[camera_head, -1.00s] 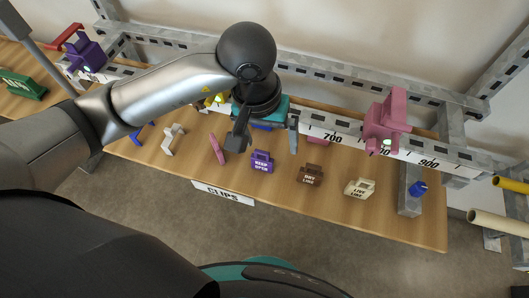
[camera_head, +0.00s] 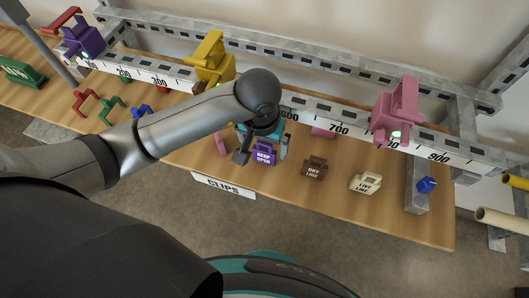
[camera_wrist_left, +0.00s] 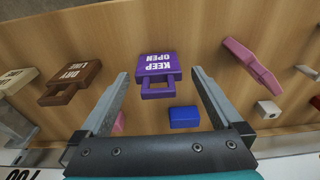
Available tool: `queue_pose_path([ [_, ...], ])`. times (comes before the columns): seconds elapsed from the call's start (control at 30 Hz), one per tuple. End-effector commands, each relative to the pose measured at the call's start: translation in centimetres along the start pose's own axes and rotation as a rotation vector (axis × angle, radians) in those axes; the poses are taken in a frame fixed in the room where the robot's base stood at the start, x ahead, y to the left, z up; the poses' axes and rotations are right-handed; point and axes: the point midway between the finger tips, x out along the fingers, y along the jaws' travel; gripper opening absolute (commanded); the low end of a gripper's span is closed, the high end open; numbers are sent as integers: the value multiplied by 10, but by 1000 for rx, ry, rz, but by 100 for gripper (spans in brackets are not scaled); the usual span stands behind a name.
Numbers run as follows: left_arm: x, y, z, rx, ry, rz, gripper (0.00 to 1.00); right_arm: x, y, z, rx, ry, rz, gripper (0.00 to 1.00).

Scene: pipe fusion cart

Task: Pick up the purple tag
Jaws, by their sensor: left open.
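The purple tag (camera_head: 264,154), lettered "KEEP OPEN", lies on the wooden shelf, with a loop handle on one side. In the left wrist view the purple tag (camera_wrist_left: 158,66) sits between and just beyond the fingertips, its loop toward the palm. My left gripper (camera_head: 262,152) is open and empty above it; its two fingers (camera_wrist_left: 158,74) show on either side of the tag in the wrist view, apart from it. In the head view the gripper partly covers the tag's upper part. My right gripper is not in view.
A brown "DRY LINE" tag (camera_head: 314,169) and cream "LIVE LINE" tag (camera_head: 365,183) lie to the right. A pink clip (camera_wrist_left: 252,62) and a blue block (camera_wrist_left: 184,117) are close by. The numbered rail (camera_head: 330,117) with yellow (camera_head: 214,62) and pink (camera_head: 396,110) clamps runs behind.

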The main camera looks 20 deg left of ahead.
Motion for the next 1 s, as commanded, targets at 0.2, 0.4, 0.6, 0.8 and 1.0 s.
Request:
queue_pose_path([
  [0.2, 31, 2, 2, -2, -2, 1, 100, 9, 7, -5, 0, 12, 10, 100],
  [0.4, 35, 2, 2, 1, 0, 1, 100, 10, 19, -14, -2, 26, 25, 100],
  [0.6, 34, 2, 2, 0, 0, 0, 89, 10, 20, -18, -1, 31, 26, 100],
  [0.8, 34, 1, 2, 0, 0, 0, 66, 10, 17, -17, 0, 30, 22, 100],
  [1.0, 34, 1, 2, 0, 0, 0, 44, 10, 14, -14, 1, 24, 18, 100],
])
